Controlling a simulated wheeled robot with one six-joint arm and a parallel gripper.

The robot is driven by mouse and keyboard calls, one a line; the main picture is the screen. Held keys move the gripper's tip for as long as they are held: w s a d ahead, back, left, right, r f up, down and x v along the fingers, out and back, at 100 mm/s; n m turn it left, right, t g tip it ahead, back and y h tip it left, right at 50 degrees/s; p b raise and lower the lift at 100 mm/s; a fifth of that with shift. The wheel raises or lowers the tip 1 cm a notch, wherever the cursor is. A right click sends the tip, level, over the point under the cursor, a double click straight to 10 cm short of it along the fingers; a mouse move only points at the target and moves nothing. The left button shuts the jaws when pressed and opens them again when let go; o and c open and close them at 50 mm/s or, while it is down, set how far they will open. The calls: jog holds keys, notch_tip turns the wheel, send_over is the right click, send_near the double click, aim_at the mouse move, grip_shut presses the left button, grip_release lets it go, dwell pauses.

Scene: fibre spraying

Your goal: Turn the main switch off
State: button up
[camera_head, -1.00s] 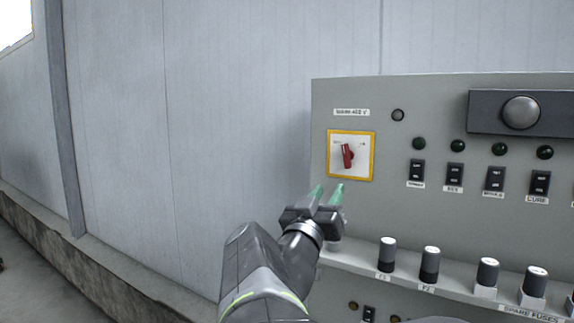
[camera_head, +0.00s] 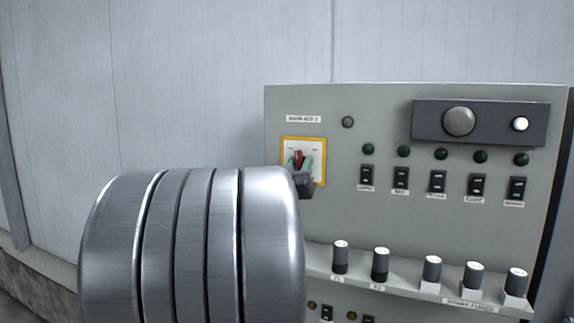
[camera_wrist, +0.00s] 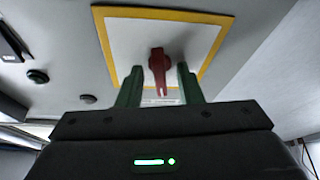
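The main switch is a red rotary handle (camera_head: 298,158) on a white plate with a yellow border (camera_head: 324,165), at the upper left of the grey panel. It also shows in the wrist view as a red handle (camera_wrist: 157,68) in front of the white plate (camera_wrist: 120,40). My gripper (camera_head: 300,164) is at the switch, with its green fingers one on each side of the handle. In the wrist view my gripper (camera_wrist: 158,86) is open, with gaps between the handle and both fingers. My arm hides the area left of and below the switch in the head view.
The grey panel (camera_head: 390,220) carries a row of black rocker switches (camera_head: 437,182) with dark lamps above. A shelf below holds several fuses (camera_head: 381,264). A dark box with a round knob (camera_head: 459,121) is at the upper right. A pale wall (camera_head: 200,80) stands behind.

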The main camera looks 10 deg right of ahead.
jog(key=c, duration=0.7)
jog(key=shift+n+y, duration=0.3)
jog(key=shift+n, duration=0.2)
jog(key=n, duration=0.1)
jog(key=n+y, duration=0.1)
jog(key=n, duration=0.1)
jog(key=shift+d+n+t+y+p, duration=0.1)
jog(key=shift+n+t+y+p, duration=0.2)
jog(key=shift+p, duration=0.1)
jog(key=shift+n+y, duration=1.2)
jog(key=shift+n, duration=1.2)
jog(key=o, duration=0.7)
jog(key=shift+s, duration=0.1)
